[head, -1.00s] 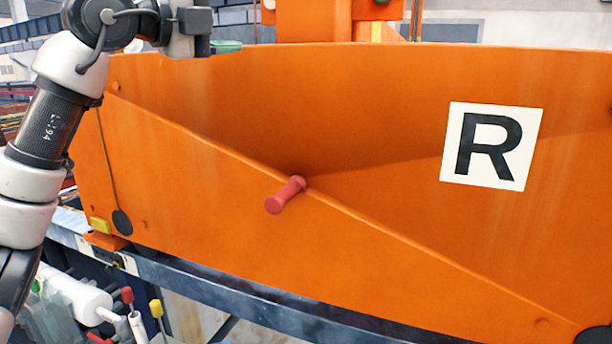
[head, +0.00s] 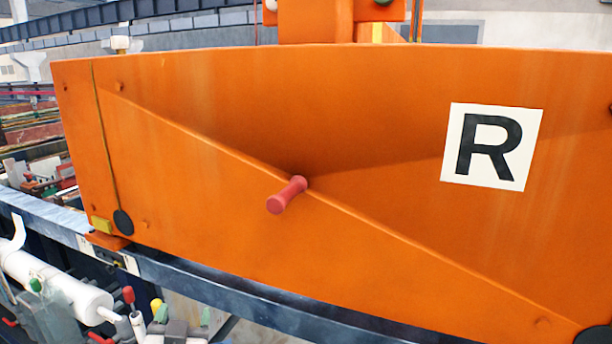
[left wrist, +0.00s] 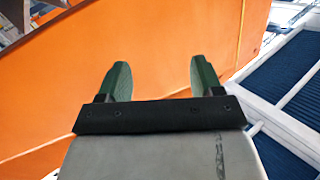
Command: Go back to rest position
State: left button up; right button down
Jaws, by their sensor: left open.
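Most of my left arm is out of the head view. My right gripper is in neither view.
A large orange panel (head: 400,230) with an R sign (head: 491,146) and a red handle (head: 287,195) fills the head view. A blue-grey rail (head: 220,291) runs below it. A white cylinder (head: 60,289) and coloured levers are at the lower left. Blue slatted panels (left wrist: 283,70) show in the wrist view.

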pick_arm(q)
jog(key=s+f+g, duration=0.8)
jog(key=s+f, duration=0.4)
jog(key=f, duration=0.2)
jog(key=s+f+m+g+h, duration=0.1)
jog(key=s+f+g+h, duration=0.35)
jog(key=s, duration=1.15)
notch_tip(320, 180, down, 30)
jog(key=s+g+y+b, duration=0.1)
jog(key=g+y, duration=0.1)
jog(key=g, duration=0.1)
jog(key=s+a+f+g, duration=0.1)
jog(key=s+a+f, duration=0.1)
jog(key=s+f, duration=1.3)
jog(key=shift+s+f+m+b, duration=0.2)
jog(key=shift+m+b, duration=0.2)
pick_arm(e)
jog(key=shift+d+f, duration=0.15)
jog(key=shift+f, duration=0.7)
